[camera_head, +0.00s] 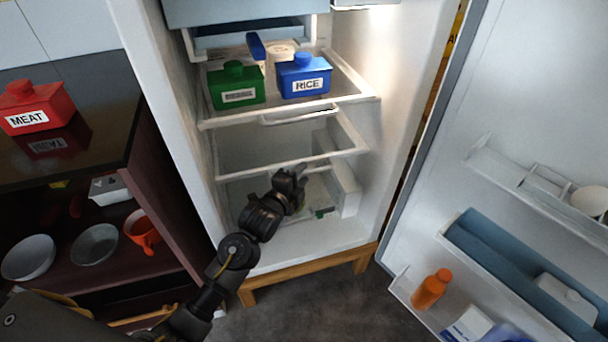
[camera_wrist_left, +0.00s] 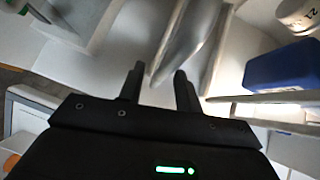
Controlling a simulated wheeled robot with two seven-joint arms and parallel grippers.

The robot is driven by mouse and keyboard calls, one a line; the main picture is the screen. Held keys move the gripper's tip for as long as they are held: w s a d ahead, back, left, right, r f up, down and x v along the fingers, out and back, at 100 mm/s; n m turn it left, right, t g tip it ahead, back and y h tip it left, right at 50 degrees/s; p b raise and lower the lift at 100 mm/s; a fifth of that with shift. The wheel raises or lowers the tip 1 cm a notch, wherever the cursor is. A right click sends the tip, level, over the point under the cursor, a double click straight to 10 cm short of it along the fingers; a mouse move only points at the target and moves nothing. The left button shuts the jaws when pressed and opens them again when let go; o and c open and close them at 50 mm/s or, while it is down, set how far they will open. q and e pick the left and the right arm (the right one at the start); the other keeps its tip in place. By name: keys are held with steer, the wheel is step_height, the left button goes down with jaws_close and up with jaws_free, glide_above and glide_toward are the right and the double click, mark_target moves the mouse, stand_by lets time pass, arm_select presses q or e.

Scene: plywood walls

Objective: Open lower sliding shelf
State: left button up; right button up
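The fridge stands open. Its lower sliding shelf (camera_head: 240,172) is a white-rimmed frame below the shelf with the boxes. My left gripper (camera_head: 291,177) reaches into the fridge just in front of and below that rim. In the left wrist view, its two dark fingers (camera_wrist_left: 160,86) stand apart with nothing visible between them. A pale curved bar, seemingly a shelf handle (camera_wrist_left: 190,45), lies just beyond the fingertips; I cannot tell whether they touch it. My right gripper is in neither view.
A green box (camera_head: 236,87) and a blue RICE box (camera_head: 304,76) sit on the upper shelf (camera_head: 355,90). The open fridge door (camera_head: 500,110) holds bins at right. A dark cabinet (camera_head: 160,180) with bowls and a red MEAT box (camera_head: 38,108) stands left.

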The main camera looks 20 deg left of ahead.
arm_select(q)
steer(key=shift+x, duration=0.8)
steer(key=shift+c, duration=0.4)
jaws_close()
